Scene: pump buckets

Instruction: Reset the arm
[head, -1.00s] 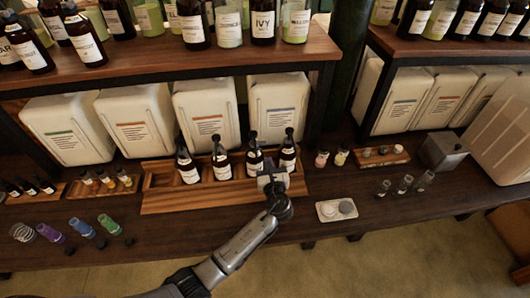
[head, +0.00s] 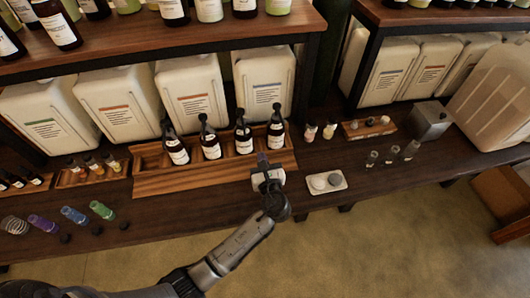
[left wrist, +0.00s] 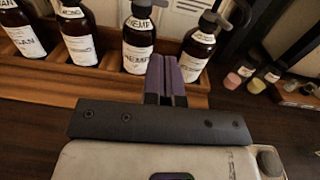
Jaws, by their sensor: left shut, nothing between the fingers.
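My left gripper (head: 262,160) is at the front edge of the wooden bottle tray (head: 190,184), near its right end. It is shut and empty, and its fingers show pressed together in the left wrist view (left wrist: 166,80). Dark pump bottles with white labels stand upright in the tray, the rightmost (head: 276,130) just beyond my gripper. In the left wrist view, a bottle labelled HEMP (left wrist: 139,42) stands just left of the fingers and another bottle (left wrist: 199,48) just right of them. My right gripper is not in view.
White canisters (head: 192,95) stand behind the tray under a shelf of bottles. A white dish (head: 326,182) lies right of my gripper, with small glass jars (head: 390,155) farther right. Coloured vials (head: 74,215) lie at the left. The counter front between vials and gripper is mostly clear.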

